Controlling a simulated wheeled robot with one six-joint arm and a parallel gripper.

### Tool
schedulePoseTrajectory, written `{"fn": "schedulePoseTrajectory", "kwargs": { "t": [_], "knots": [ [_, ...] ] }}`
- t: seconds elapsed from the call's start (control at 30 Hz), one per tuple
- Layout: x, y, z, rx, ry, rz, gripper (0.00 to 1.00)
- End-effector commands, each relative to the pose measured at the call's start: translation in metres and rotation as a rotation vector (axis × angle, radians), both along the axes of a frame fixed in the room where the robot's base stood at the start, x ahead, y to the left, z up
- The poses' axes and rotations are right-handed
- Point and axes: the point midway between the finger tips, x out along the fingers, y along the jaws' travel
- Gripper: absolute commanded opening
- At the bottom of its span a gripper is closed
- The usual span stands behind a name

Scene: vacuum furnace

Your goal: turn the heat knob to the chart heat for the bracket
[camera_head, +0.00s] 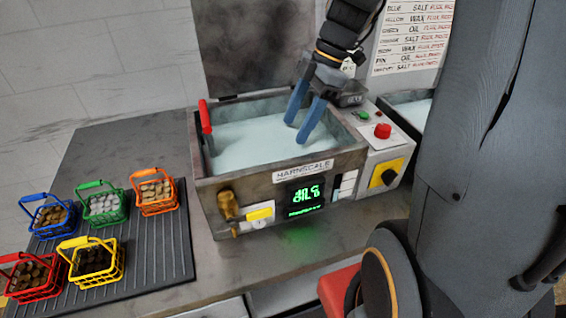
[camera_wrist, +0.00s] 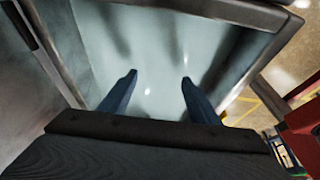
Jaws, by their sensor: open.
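A black knob on a yellow plate (camera_head: 385,177) sits at the right end of the bath machine's front; its setting is too small to read. The machine (camera_head: 305,171) has a green-lit display (camera_head: 306,193) whose digits I cannot read surely. A printed chart (camera_head: 412,45) hangs on the back wall, partly cut off and behind my arm; its rows begin with colour names and I see no heat value. No bracket can be made out. My gripper (camera_head: 296,131) is open and empty, blue fingers pointing down over the pale bath, apart from the knob. The wrist view shows both fingers (camera_wrist: 159,78) over the bath.
A red button (camera_head: 383,131) and green button (camera_head: 363,115) sit on the machine's top right. A red handle (camera_head: 205,117) stands at the bath's left. Several coloured baskets (camera_head: 104,205) with contents stand on a ribbed mat (camera_head: 165,258). A brass tap (camera_head: 228,206) juts forward.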

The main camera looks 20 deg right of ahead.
Motion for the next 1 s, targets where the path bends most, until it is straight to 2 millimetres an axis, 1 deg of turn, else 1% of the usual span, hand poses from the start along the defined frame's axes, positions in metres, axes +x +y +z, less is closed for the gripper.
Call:
{"fn": "schedulePoseTrajectory", "kwargs": {
  "t": [0.03,0.1,0.2,0.3,0.67,1.0],
  "knots": [
    [0.003,0.0,-0.01,0.0,0.0,0.0,0.56],
    [0.005,0.0,-0.019,0.0,0.0,0.0,0.56],
    [0.008,0.0,-0.028,0.0,0.0,-0.001,0.56],
    [0.008,0.0,-0.032,0.0,0.001,-0.002,0.56],
    [0.009,0.011,-0.059,0.001,0.002,-0.002,0.56],
    [0.011,0.023,-0.096,0.001,0.004,-0.001,0.56]
  ]
}}
